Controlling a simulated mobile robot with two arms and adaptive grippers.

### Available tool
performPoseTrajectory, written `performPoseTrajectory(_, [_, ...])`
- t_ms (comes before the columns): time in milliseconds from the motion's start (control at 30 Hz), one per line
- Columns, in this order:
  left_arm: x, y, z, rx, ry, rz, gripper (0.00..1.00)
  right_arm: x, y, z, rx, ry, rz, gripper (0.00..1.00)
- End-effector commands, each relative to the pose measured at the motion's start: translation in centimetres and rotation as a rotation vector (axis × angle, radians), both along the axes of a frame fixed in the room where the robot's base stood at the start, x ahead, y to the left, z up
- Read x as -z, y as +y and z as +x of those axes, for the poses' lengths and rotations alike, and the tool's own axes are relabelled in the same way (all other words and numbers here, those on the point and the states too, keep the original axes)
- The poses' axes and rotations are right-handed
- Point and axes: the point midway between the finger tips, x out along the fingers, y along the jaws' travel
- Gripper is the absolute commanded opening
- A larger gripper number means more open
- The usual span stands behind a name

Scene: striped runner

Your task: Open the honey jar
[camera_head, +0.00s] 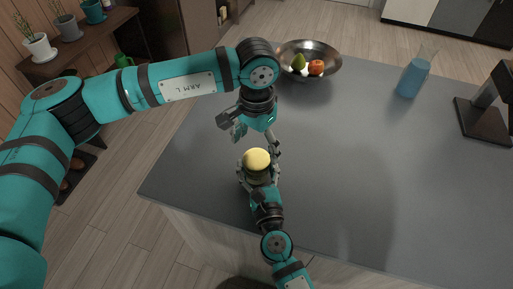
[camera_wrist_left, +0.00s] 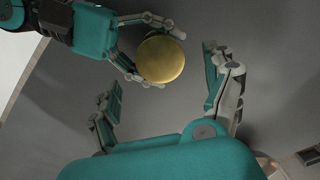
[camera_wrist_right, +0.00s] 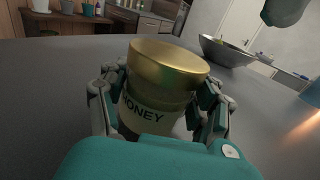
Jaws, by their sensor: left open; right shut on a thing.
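The honey jar stands upright with its gold lid (camera_head: 256,160) on, near the front left edge of the grey counter. In the right wrist view its pale label (camera_wrist_right: 147,112) reads "HONEY" below the gold lid (camera_wrist_right: 168,62). My right gripper (camera_wrist_right: 160,110) is shut around the jar's body, with fingers on both sides. My left gripper (camera_head: 256,140) is open and empty, just behind the jar in the head view. In the left wrist view its spread fingers (camera_wrist_left: 163,95) are apart, and the lid (camera_wrist_left: 161,59) lies beyond them, not gripped.
A metal bowl (camera_head: 326,67) with fruit stands at the back of the counter (camera_head: 400,190). A glass of blue liquid (camera_head: 412,78) and a dark stand (camera_head: 480,119) are at the right. The counter's middle is clear.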

Motion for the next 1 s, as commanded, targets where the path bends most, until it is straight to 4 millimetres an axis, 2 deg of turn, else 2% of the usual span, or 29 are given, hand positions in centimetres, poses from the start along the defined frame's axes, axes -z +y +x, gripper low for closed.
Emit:
performPoseTrajectory(100, [0.0, 0.0, 0.0, 0.000, 0.001, 0.001, 0.85, 0.0, 0.0, 0.0, 0.000, -0.001, 0.000, 0.00])
performPoseTrajectory(133, [0.0, 0.0, 0.0, 0.000, 0.001, 0.001, 0.85, 0.0, 0.0, 0.0, 0.000, -0.001, 0.000, 0.64])
performPoseTrajectory(333, [0.1, 0.0, 0.0, 0.000, 0.001, 0.001, 0.85, 0.0, 0.0, 0.0, 0.000, 0.000, 0.000, 0.90])
performPoseTrajectory(633, [0.1, 0.0, 0.0, 0.000, 0.001, 0.001, 0.85, 0.0, 0.0, -0.1, 0.000, 0.000, 0.000, 0.92])
performPoseTrajectory(733, [0.1, 0.0, 0.0, 0.000, 0.000, 0.000, 0.85, 0.0, -0.2, -0.7, 0.000, 0.001, -0.002, 0.92])
performPoseTrajectory(867, [0.1, 0.0, 0.0, 0.000, 0.000, 0.000, 0.85, 0.1, -0.6, -2.7, -0.002, 0.001, -0.003, 0.92])
performPoseTrajectory(1000, [0.1, 0.0, 0.0, 0.000, 0.000, 0.000, 0.85, 0.1, -1.2, -5.8, -0.003, 0.002, -0.004, 0.92])
